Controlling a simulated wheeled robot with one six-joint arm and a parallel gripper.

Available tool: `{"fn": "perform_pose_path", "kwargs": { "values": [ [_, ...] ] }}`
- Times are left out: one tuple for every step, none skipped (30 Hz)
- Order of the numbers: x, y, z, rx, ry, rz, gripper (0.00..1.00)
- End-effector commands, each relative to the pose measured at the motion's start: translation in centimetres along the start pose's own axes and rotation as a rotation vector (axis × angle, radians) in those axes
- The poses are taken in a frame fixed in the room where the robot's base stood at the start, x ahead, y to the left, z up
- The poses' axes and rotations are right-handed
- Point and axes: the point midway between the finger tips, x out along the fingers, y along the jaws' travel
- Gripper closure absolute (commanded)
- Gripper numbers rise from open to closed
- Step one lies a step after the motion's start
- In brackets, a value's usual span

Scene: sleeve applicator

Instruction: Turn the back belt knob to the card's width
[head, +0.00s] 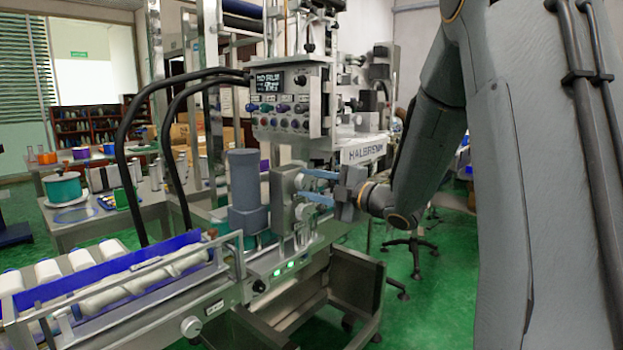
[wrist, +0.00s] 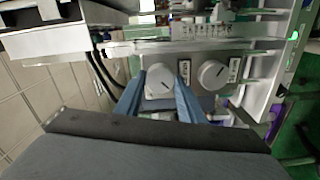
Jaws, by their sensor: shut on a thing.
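Two round, pale knobs sit side by side on a metal plate in the wrist view. My gripper (wrist: 160,92) has its blue fingers on either side of the left knob (wrist: 159,79) and is shut on it. A dark line on this knob slants toward the lower right. The right knob (wrist: 212,74) is free, just outside the right finger, and its line slants toward the upper right. Small printed labels stand beside both knobs, too small to read. In the head view my gripper (head: 306,186) reaches the machine's side from the right. I cannot make out the width card.
The control panel (head: 290,100) with a lit display and coloured buttons is above my gripper. A grey cylinder (head: 246,185) stands just left of it. White bottles (head: 50,271) lie on the conveyor at lower left. Green floor (head: 440,275) is open at right.

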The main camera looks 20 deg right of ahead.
Motion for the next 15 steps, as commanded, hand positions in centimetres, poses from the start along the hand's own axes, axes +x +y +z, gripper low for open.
{"fn": "perform_pose_path", "kwargs": {
  "values": [
    [-0.11, 0.16, 0.02, 0.045, -0.003, -0.002, 0.87],
    [-0.12, 0.16, 0.02, 0.073, -0.003, -0.002, 0.87],
    [-0.12, 0.15, 0.02, 0.112, -0.003, -0.002, 0.87],
    [-0.12, 0.15, 0.02, 0.14, -0.003, -0.002, 0.87],
    [-0.12, 0.16, 0.01, 0.168, -0.003, -0.002, 0.87],
    [-0.12, 0.19, -0.01, 0.206, -0.002, -0.001, 0.87],
    [-0.12, 0.19, -0.01, 0.235, -0.002, -0.001, 0.87],
    [-0.12, 0.18, -0.01, 0.264, -0.002, -0.002, 0.87],
    [-0.12, 0.16, 0.0, 0.302, -0.003, -0.002, 0.87],
    [-0.12, 0.17, 0.0, 0.33, -0.003, -0.002, 0.87],
    [-0.13, 0.18, 0.0, 0.358, -0.003, -0.002, 0.87],
    [-0.13, 0.19, 0.0, 0.396, -0.003, -0.002, 0.87],
    [-0.13, 0.18, 0.01, 0.425, -0.004, -0.002, 0.87],
    [-0.13, 0.17, 0.01, 0.455, -0.004, -0.002, 0.87],
    [-0.13, 0.18, 0.02, 0.492, -0.004, -0.002, 0.87]
  ]
}}
